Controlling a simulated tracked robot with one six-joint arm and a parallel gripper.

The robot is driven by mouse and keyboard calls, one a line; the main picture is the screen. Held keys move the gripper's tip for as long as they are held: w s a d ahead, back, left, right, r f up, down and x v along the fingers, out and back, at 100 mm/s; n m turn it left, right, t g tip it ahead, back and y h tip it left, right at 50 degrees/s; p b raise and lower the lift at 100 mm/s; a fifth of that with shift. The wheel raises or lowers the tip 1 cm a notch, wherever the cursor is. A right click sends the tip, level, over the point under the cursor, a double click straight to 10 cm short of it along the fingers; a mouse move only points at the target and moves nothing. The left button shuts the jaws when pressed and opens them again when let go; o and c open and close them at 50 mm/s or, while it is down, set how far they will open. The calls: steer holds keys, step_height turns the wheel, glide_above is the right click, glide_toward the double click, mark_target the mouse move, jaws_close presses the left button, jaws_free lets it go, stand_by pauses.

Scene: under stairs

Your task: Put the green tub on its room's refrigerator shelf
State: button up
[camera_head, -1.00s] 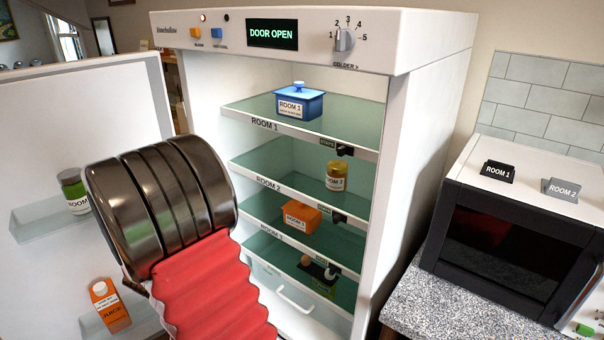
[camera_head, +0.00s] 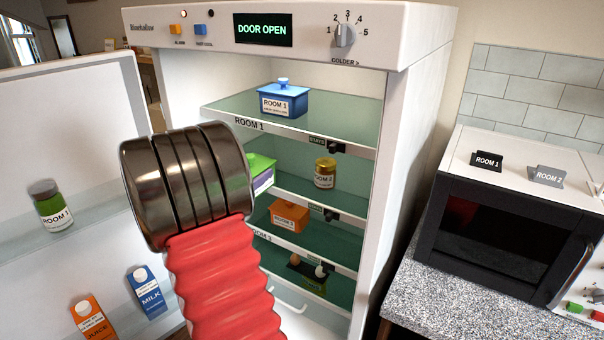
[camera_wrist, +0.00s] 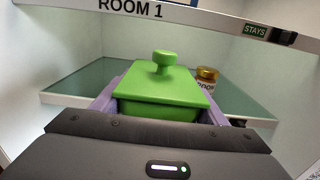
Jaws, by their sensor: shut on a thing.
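The green tub (camera_wrist: 160,88), with a knobbed lid, is held between the purple jaws of my gripper (camera_wrist: 158,108) in the wrist view. The tub is level with the gap between the ROOM 1 shelf (camera_head: 222,110) and the ROOM 2 shelf (camera_head: 345,198) of the open refrigerator. In the wrist view, the ROOM 1 shelf edge (camera_wrist: 185,12) is above the tub and the ROOM 2 shelf (camera_wrist: 75,85) lies below and behind it. Contact with that shelf cannot be told.
A blue ROOM 1 tub (camera_head: 283,102) stands on the top shelf. A gold-lidded ROOM 2 jar (camera_head: 325,174) stands right on the middle shelf. An orange tub (camera_head: 290,216) sits on the shelf below. The open door (camera_head: 75,110) is at left, a microwave (camera_head: 500,235) at right.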

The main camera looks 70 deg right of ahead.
steer(key=shift+w, duration=0.1)
steer(key=s+d, duration=0.1)
steer(key=d, duration=0.4)
steer(key=s+d, duration=0.1)
steer(key=d, duration=1.1)
steer(key=shift+s+d, duration=0.25)
steer(key=shift+s, duration=0.15)
steer(key=shift+f, duration=1.7)
steer(key=o, duration=1.5)
steer(key=shift+f, duration=0.15)
steer(key=shift+c, duration=0.2)
steer(key=a, duration=0.4)
steer(key=w+a, duration=0.1)
steer(key=a, duration=0.3)
steer(key=w+a, duration=0.1)
steer(key=a, duration=0.3)
